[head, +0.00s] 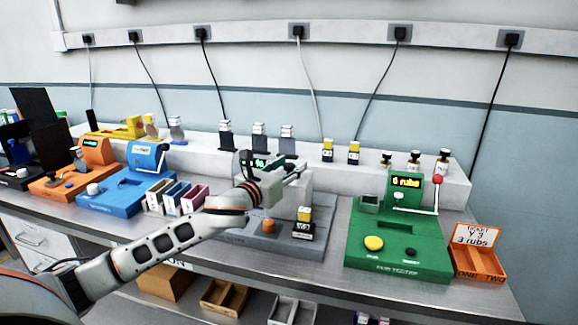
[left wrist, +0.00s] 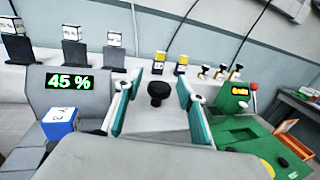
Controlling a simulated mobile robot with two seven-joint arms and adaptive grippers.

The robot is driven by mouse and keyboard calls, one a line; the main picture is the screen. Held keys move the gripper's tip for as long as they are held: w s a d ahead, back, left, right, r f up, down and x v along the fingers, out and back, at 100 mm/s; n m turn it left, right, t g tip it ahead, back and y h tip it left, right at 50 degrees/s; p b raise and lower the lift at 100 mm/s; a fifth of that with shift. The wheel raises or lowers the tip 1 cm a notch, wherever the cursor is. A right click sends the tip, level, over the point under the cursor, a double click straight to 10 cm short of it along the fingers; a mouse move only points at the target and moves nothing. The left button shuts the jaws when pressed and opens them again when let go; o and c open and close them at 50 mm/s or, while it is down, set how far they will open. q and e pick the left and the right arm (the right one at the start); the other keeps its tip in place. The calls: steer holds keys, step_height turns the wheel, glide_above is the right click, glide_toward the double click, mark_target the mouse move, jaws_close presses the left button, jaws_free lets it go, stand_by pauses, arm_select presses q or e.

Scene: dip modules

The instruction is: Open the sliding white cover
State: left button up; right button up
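The white cover (left wrist: 160,122) appears in the left wrist view as a pale panel with a black knob (left wrist: 158,92). In the head view, the pale housing (head: 296,188) around it is partly hidden by my left arm. My left gripper (left wrist: 157,105) is open, with its teal-padded fingers on either side of the knob and a visible gap to each side. Nothing is held. In the head view the left gripper (head: 287,174) is at the grey station, in front of the housing. My right gripper is not in view.
The grey station has a green-lit display (left wrist: 71,82) and a blue-and-white cube (left wrist: 60,122). A green machine (head: 400,240) with a red-knobbed lever and an orange tray (head: 478,262) stand to the right. Colored bins (head: 178,197) and a blue machine (head: 120,190) stand left.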

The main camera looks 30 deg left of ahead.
arm_select(q)
steer(key=shift+s, duration=0.2)
steer(key=s, duration=1.1)
steer(key=shift+s+a, duration=0.15)
steer(key=shift+s, duration=0.2)
